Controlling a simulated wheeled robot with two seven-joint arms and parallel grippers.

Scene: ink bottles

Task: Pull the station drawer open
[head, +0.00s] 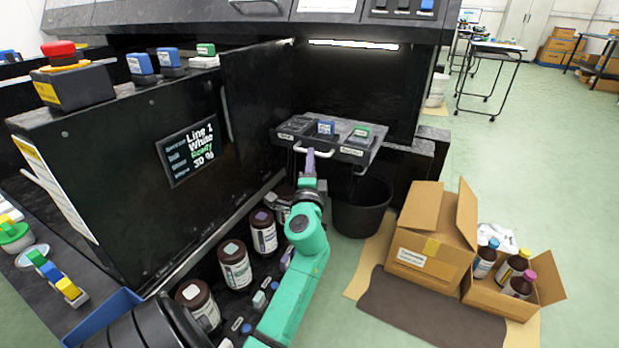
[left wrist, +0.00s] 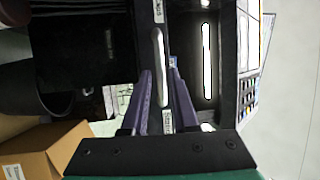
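The station drawer (head: 296,143) is a black front with white labels under a ledge with compartments, at the middle of the head view. I cannot tell whether it is pulled out at all. Its pale bar handle (head: 325,154) also shows in the left wrist view (left wrist: 158,55). My left gripper (head: 310,154) has purple fingers and reaches the handle from the front. In the left wrist view the fingers (left wrist: 160,73) are apart, with the handle's near part showing between them. I cannot tell whether they touch it. My right gripper is not in view.
A black bin (head: 362,215) stands below the drawer, to the right of my arm. A cardboard box (head: 425,265) and an open box with bottles (head: 475,292) are on the floor at right. Brown bottles (head: 234,266) stand left of my arm. A dark panel rises at left.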

